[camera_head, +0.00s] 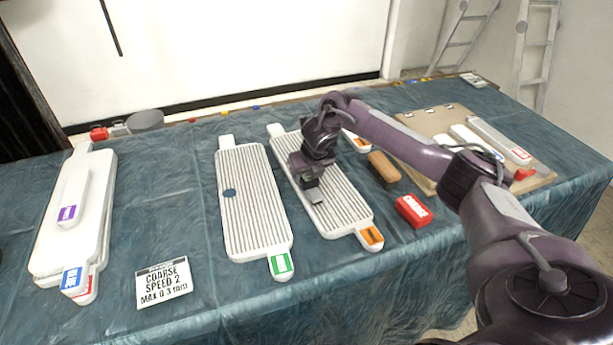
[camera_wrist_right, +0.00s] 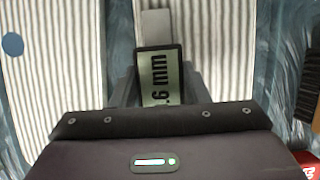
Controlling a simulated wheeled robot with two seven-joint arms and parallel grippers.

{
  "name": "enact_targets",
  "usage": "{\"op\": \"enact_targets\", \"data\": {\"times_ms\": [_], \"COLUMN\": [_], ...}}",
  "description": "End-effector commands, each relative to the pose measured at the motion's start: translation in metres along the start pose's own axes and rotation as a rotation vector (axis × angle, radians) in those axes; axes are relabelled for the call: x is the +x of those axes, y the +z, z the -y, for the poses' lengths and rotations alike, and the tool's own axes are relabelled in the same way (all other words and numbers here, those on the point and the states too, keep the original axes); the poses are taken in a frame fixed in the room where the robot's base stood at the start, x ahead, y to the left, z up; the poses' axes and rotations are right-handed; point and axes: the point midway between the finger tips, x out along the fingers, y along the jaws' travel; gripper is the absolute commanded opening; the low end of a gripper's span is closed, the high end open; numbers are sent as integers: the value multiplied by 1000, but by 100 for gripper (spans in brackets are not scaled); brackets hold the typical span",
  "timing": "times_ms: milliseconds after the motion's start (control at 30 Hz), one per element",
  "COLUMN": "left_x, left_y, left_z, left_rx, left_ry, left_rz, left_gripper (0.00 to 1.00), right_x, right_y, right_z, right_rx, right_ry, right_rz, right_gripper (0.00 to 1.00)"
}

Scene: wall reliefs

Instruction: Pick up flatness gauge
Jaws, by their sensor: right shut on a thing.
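The flatness gauge (camera_wrist_right: 159,76) shows in the right wrist view as a dark-framed block with a pale display reading ".6 mm", partly cut off by my gripper body. A light grey part extends beyond it. My right gripper (camera_wrist_right: 158,90) is shut on the gauge, with a finger on either side. In the head view my right gripper (camera_head: 311,182) is over the orange-tagged ribbed panel (camera_head: 345,205), and a grey end of the gauge (camera_head: 317,197) shows just below it. I cannot tell whether the gauge touches the panel. My left gripper is not in view.
A green-tagged ribbed panel (camera_head: 255,205) lies to the left, with stacked white panels (camera_head: 95,215) farther left. A sign (camera_head: 164,282) reads "COARSE SPEED 2 MAX 0.3 mm". A red block (camera_head: 413,211), a brown block (camera_head: 383,167) and a board (camera_head: 420,123) are to the right.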

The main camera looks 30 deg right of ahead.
Motion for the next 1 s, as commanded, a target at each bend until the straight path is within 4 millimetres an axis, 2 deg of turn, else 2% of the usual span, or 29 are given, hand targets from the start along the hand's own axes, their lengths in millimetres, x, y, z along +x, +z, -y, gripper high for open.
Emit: {"op": "enact_targets", "data": {"times_ms": [167,267,467,533,700,833,1000], "left_x": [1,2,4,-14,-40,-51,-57], "left_y": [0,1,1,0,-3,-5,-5], "left_z": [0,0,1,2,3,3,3], "left_rx": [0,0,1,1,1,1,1], "left_ry": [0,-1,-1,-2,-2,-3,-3], "left_rz": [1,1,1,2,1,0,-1], "left_gripper": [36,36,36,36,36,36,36], "right_x": [-13,-29,-78,-107,-148,-169,-182], "right_y": [7,14,35,46,63,71,76], "right_z": [0,0,-1,0,1,0,0], "right_rx": [1,0,1,-1,0,0,0], "right_ry": [1,1,3,-1,-2,-1,0], "right_rz": [5,7,10,10,7,5,3], "right_gripper": [11,11,11,11,11,11,11]}}
